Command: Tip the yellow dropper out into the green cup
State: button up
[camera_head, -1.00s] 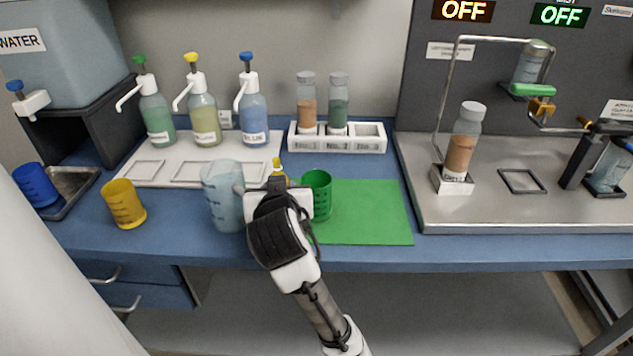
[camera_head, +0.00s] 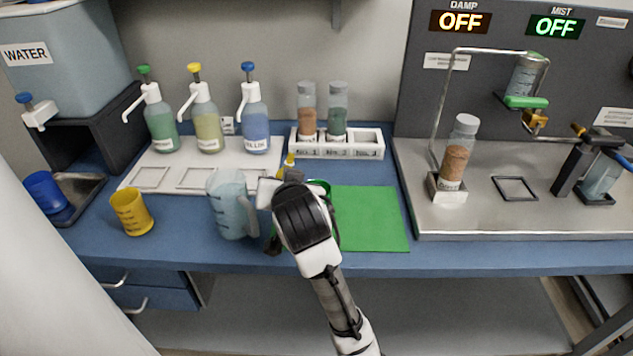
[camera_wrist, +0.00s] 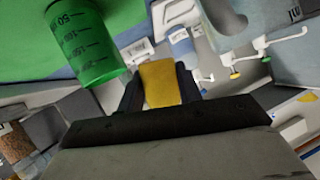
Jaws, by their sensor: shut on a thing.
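My gripper (camera_head: 280,184) is shut on the yellow dropper (camera_head: 289,164), whose yellow tip shows above the jaws. In the wrist view the dropper's yellow body (camera_wrist: 159,83) sits between the two dark fingers. The green cup (camera_head: 321,186) is mostly hidden behind my gripper in the head view; only part of its rim shows. In the wrist view the cup (camera_wrist: 88,48) is large, just left of the dropper and apart from it. I cannot tell whether anything is in the cup or is leaving the dropper.
A clear blue pitcher (camera_head: 231,207) stands close left of my gripper. A yellow cup (camera_head: 131,212) and a blue cup (camera_head: 45,190) are farther left. Pump bottles (camera_head: 208,125) stand behind on a white tray (camera_head: 135,178). The green mat (camera_head: 372,225) is clear to the right.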

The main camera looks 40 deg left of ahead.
jog(key=shift+w+d+r+m+g+y+p, duration=0.25)
jog(key=shift+w+r+m+g+p, duration=0.15)
jog(key=shift+m+g, duration=0.2)
jog(key=shift+w+d+r+m+g+y+p, duration=0.3)
jog(key=shift+m+g+p, duration=0.2)
jog(key=shift+m, duration=0.2)
jog(key=shift+a+f, duration=0.15)
jog(key=shift+f, duration=0.05)
jog(key=shift+s+a+f+m+g+y+b, duration=0.15)
jog(key=shift+s+f+m+g+y+b, duration=0.15)
jog(key=shift+f+m+g+b, duration=0.4)
jog(key=shift+r+m+y, duration=0.25)
jog(key=shift+m, duration=0.05)
jog(key=shift+s+a+r+m+g, duration=0.1)
jog(key=shift+s+r+m+g, duration=0.1)
jog(key=shift+r+m+g, duration=0.25)
jog(key=shift+s+a+f+m+g+y+b, duration=0.1)
jog(key=shift+f+m+g+y+b, duration=0.4)
jog(key=shift+f+b, duration=0.7)
jog(key=shift+r, duration=0.2)
jog(key=shift+r+m+p, duration=0.2)
jog(key=shift+m+p, duration=0.05)
jog(key=shift+p, duration=0.15)
jog(key=shift+r+m+g+y+p, duration=0.45)
jog(key=shift+r+m+y+p, duration=0.5)
jog(key=shift+p, duration=1.75)
